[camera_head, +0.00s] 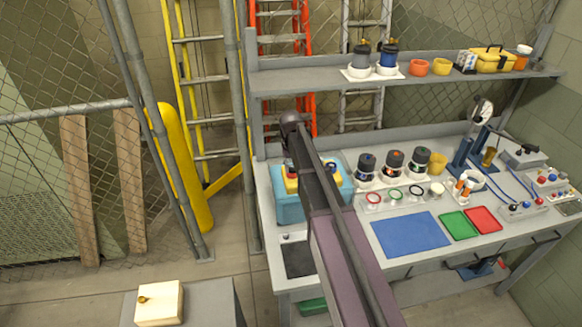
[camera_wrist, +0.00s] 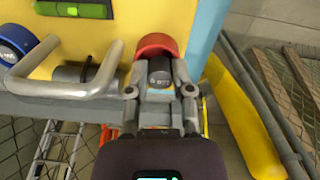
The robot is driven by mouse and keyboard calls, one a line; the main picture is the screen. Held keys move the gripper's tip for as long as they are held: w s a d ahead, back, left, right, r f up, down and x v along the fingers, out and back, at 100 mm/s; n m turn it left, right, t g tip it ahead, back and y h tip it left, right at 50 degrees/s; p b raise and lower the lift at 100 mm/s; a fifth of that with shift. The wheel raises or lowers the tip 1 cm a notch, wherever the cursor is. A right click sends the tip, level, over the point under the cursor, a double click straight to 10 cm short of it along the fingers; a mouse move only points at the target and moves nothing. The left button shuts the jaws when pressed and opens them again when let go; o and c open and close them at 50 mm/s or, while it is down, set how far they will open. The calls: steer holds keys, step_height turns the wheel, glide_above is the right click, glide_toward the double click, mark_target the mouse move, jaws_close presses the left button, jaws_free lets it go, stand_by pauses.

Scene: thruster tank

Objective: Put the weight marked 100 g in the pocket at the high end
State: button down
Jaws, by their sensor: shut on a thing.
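My gripper (camera_wrist: 160,88) is shut on a small dark cylindrical weight (camera_wrist: 160,72). Light marking shows on the weight, but I cannot read it surely. A red round part (camera_wrist: 155,42) is right beside the held weight; I cannot tell whether they touch. The yellow body (camera_wrist: 125,15) with a metal handle (camera_wrist: 50,84) fills the upper left of the wrist view. It carries a green level (camera_wrist: 75,9), a blue round part (camera_wrist: 14,42) and a dark cylinder (camera_wrist: 72,74). In the head view my arm hides the gripper and most of the yellow body (camera_head: 291,184).
The light blue tank (camera_head: 289,209) stands at the bench's left end. A shelf (camera_head: 430,80) runs above the bench. A post and mesh fence stand left.

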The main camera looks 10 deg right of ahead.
steer(key=shift+d+f+b, duration=0.1)
steer(key=shift+f+b, duration=0.2)
steer(key=shift+f, duration=0.1)
stand_by(0.4)
steer(key=shift+c, duration=2.1)
jaws_free()
steer(key=shift+r, duration=0.1)
